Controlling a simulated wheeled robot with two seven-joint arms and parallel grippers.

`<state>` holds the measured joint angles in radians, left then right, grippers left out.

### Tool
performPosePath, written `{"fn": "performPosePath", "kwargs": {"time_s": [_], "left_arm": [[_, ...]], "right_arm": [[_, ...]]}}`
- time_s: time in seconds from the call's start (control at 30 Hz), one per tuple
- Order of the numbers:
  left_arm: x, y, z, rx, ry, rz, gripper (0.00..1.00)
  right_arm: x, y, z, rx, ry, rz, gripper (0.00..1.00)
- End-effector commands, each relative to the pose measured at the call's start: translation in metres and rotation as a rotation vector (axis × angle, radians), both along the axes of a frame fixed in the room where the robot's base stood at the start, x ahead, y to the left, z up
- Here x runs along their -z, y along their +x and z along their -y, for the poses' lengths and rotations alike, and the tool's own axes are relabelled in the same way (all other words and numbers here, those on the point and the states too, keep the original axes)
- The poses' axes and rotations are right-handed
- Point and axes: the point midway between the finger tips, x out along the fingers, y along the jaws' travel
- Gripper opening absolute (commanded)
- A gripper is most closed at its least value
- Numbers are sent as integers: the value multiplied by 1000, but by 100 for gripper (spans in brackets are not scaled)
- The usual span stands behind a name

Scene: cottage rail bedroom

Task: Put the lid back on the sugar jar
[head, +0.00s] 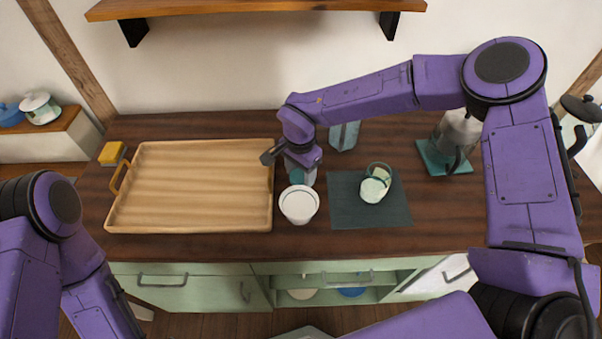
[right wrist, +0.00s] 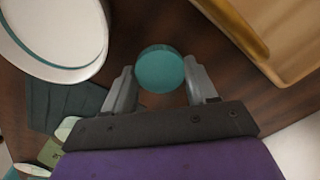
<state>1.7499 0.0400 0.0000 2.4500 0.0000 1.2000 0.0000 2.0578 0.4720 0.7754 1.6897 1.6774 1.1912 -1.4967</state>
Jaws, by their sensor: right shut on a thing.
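An open clear jar with white contents, which looks like the sugar jar (head: 375,184), stands on a dark mat (head: 345,212) right of my right gripper. My right gripper (head: 291,160) points down over the counter between the tray and the mat. In the right wrist view its fingers (right wrist: 162,90) are shut on a round teal piece (right wrist: 160,68) that looks like the lid. Whether something supports it cannot be told. The jar shows only partly, at the lower left of the wrist view (right wrist: 50,150). My left arm shows at the left, its gripper out of frame.
A white cup (head: 299,205) stands close in front of my right gripper. A wooden tray (head: 205,222) fills the left counter. A glass container (head: 344,135) stands behind. A coffee press (head: 456,135) stands on a teal mat at the right. A shelf (head: 255,9) hangs above.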

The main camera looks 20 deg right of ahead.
Motion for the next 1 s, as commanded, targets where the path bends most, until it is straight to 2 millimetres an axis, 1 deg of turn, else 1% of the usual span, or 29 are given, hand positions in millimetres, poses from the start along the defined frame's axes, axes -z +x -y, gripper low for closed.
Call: {"fn": "performPosePath", "kwargs": {"time_s": [0.13, 0.2, 0.23, 0.37, 0.47, 0.5, 0.6, 0.73, 0.83, 1.0], "left_arm": [[3, 0, 0, 0, 0, 0, 100], [5, 0, 0, 0, 0, 0, 100], [7, 0, 0, 0, 0, 0, 100], [15, 0, 0, 0, 0, 0, 100], [20, 0, 0, 0, 0, 0, 100], [23, 0, 0, 0, 0, 0, 100], [30, 0, 0, 0, 0, 0, 100], [35, 0, 0, 0, 0, 0, 100], [37, 0, 0, 0, 0, 0, 100], [38, 0, 0, 0, 0, 0, 100]], "right_arm": [[-15, 1, 0, 0, 1, 4, 30], [-28, 1, 0, 1, 2, 5, 30], [-32, -3, 0, 1, 1, 3, 30], [-59, -27, -1, -2, 2, 4, 30], [-83, -47, -2, 0, 3, 5, 30], [-89, -57, -2, -2, 2, 3, 30], [-100, -85, -4, -2, 2, 3, 30], [-114, -113, -5, -1, 1, 3, 30], [-121, -128, -6, -2, 1, 3, 30], [-126, -139, -6, 0, 0, 1, 30]]}}
